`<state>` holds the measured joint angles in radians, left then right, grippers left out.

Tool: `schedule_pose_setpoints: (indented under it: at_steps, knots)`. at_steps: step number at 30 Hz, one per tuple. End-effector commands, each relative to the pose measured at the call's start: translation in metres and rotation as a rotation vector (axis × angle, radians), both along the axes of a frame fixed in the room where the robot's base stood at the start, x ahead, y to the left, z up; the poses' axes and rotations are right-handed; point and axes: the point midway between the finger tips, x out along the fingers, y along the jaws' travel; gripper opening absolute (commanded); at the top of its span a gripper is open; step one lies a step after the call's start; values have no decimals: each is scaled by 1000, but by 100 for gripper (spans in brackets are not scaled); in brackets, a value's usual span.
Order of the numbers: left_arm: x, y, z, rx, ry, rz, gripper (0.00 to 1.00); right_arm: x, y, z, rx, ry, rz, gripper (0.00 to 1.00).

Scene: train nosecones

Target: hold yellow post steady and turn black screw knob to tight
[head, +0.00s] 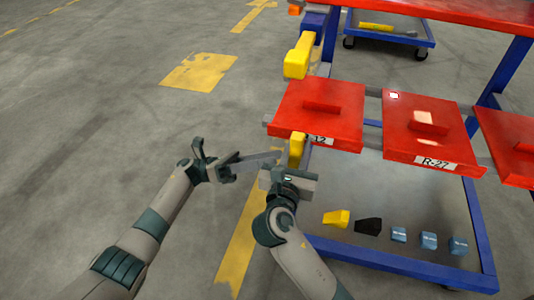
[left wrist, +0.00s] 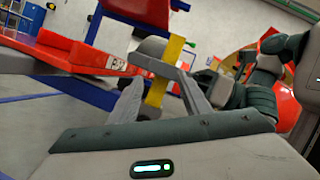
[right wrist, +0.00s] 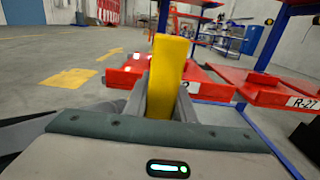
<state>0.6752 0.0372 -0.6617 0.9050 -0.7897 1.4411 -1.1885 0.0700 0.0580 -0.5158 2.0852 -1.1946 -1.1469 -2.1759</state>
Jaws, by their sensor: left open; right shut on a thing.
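The yellow post (head: 297,148) stands at the left end of the near red tray. It also shows in the left wrist view (left wrist: 165,70) and upright between the fingers in the right wrist view (right wrist: 166,75). My right gripper (head: 290,178) is shut on this post from the near side. My left gripper (head: 224,160) is open and empty, just left of the post, with its fingers pointing towards it. In the left wrist view the post lies ahead between the fingers. I cannot clearly make out the black screw knob; the grippers and post may hide it.
Red trays (head: 335,112) sit on the blue-framed rack, one labelled R-27 (head: 427,135). Another yellow post (head: 298,58) is farther back. A yellow block (head: 336,217), a black block (head: 368,226) and several blue blocks lie below. The floor to the left is clear.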

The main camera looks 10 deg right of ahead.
Motion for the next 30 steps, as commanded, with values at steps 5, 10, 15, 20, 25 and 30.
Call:
schedule_pose_setpoints:
  at_steps: [5, 10, 15, 20, 25, 30]
  knots:
    - [0, 0, 15, -1, 0, -1, 43, 0, 0, 0, -1, 0, 0, 0]
    - [0, 0, 19, -1, 0, -1, 43, 0, 0, 0, -1, 0, 0, 0]
    - [0, 0, 19, -1, 0, -1, 43, 0, 0, 0, -1, 0, 0, 0]
    - [0, 0, 19, -1, 0, -1, 43, 0, 0, 0, -1, 0, 0, 0]
    - [-1, -1, 19, 0, -1, -1, 43, 0, 0, 0, 0, 0, 1, 45]
    - [-1, -2, 19, 0, -1, -3, 43, 0, 2, 0, 0, 0, 4, 45]
